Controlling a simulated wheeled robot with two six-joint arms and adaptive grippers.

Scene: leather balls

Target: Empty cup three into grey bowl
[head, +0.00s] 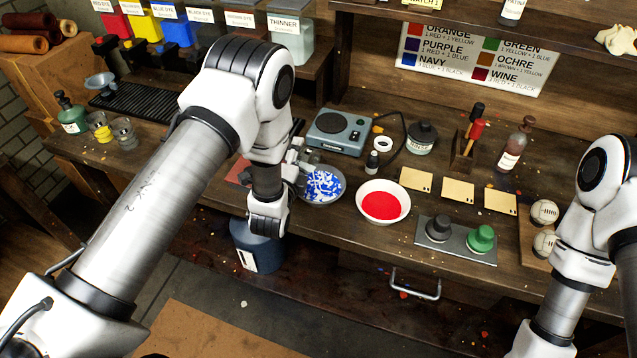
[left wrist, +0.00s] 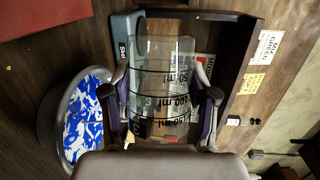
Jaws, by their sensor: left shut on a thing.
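Cup three (left wrist: 163,72) is a clear measuring cup with black ml lines and a "3". My left gripper (left wrist: 162,98) is shut on it, one finger on each side. I see no coloured contents in it; I cannot tell how far it is tilted. The grey bowl (left wrist: 68,152) lies just beside the cup in the left wrist view, with patchy blue and white contents. In the head view the grey bowl (head: 342,192) is right of my left gripper (head: 298,168), whose wrist mostly hides the cup. My right gripper is outside the head view.
A white bowl (head: 362,212) of red stands right of the grey bowl. A scale (head: 335,130) is behind. Cups (head: 125,135) stand at the bench's left end. Cards (head: 457,190), a tray with grey and green knobs (head: 437,243) and balls (head: 545,212) are at right.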

